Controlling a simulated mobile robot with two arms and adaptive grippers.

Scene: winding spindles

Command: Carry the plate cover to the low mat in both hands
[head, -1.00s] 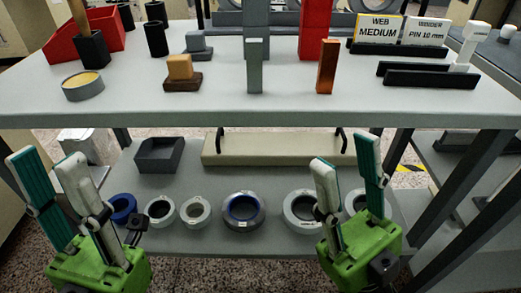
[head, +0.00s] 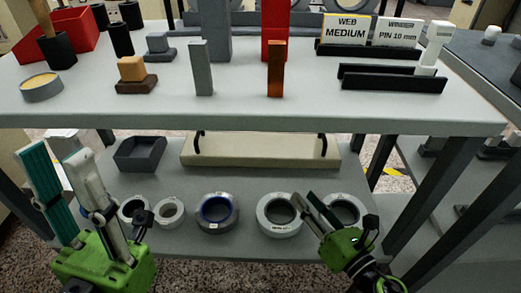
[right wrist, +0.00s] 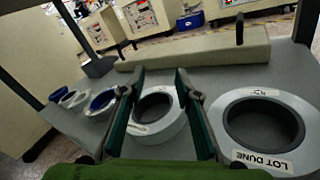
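The plate cover seems to be the long beige slab (head: 262,150) with two black upright handles, lying at the back of the lower shelf; it also shows in the right wrist view (right wrist: 200,54). My left gripper (head: 57,160) is open and empty at the lower left, in front of the shelf. My right gripper (head: 312,203) is open and tilted left, in front of the cover and near the rolls. In the right wrist view its fingers (right wrist: 160,88) stand apart, with a roll beyond and between them. No low mat is clearly recognisable.
Several tape rolls (head: 217,212) lie in a row on the lower shelf (head: 185,180), in front of the cover. A dark open bin (head: 140,153) stands left of it. The table top (head: 130,105) overhangs the shelf, with dark legs (head: 435,185) at the right.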

